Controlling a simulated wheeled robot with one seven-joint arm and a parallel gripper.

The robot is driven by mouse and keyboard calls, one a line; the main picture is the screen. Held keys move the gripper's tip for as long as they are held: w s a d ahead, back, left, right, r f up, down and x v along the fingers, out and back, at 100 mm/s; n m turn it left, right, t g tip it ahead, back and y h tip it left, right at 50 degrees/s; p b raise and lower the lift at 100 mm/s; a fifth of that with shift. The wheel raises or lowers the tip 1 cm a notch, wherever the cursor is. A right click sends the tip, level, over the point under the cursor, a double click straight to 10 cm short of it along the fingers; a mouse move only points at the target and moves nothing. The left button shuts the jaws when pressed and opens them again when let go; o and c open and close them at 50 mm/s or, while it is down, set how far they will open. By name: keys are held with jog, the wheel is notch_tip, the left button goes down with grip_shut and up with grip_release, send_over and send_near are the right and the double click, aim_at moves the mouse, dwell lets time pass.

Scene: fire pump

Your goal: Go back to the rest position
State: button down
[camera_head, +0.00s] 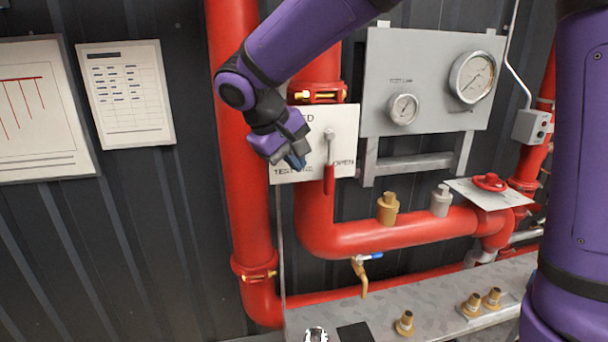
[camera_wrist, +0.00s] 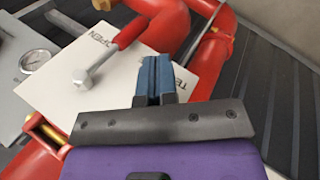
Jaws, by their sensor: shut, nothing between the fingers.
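My gripper (camera_head: 294,157) is in front of the left part of a white lever plate (camera_head: 346,115) on the red pipework. Its blue fingers are together and empty, and they also show in the wrist view (camera_wrist: 154,78). The red-handled lever (camera_head: 329,172) hangs down on the plate, just right of my gripper and apart from it. In the wrist view the lever (camera_wrist: 112,55) lies left of my fingers. The word OPEN is readable on the plate; my gripper hides part of the other lettering.
A gauge panel (camera_head: 432,82) is right of the plate. Red pipes (camera_head: 236,150) run behind my gripper. A grey bench (camera_head: 440,305) with brass fittings and a blue-handled tap (camera_head: 362,268) are below. Two notice sheets (camera_head: 126,93) hang on the left wall. The space at lower left looks clear.

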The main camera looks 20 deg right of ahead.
jog(key=s+d+r+m+y, duration=0.25)
jog(key=s+d+r, duration=0.35)
jog(key=s+d, duration=0.45)
jog(key=s+d+f+m+t+y, duration=0.1)
jog(key=s+d, duration=0.1)
jog(key=s, duration=0.4)
jog(key=s+d+f+m+t+y, duration=0.1)
jog(key=s+d+t+y, duration=0.1)
jog(key=s, duration=0.5)
jog(key=shift+d+f, duration=0.4)
jog(key=shift+d, duration=0.3)
dwell(0.8)
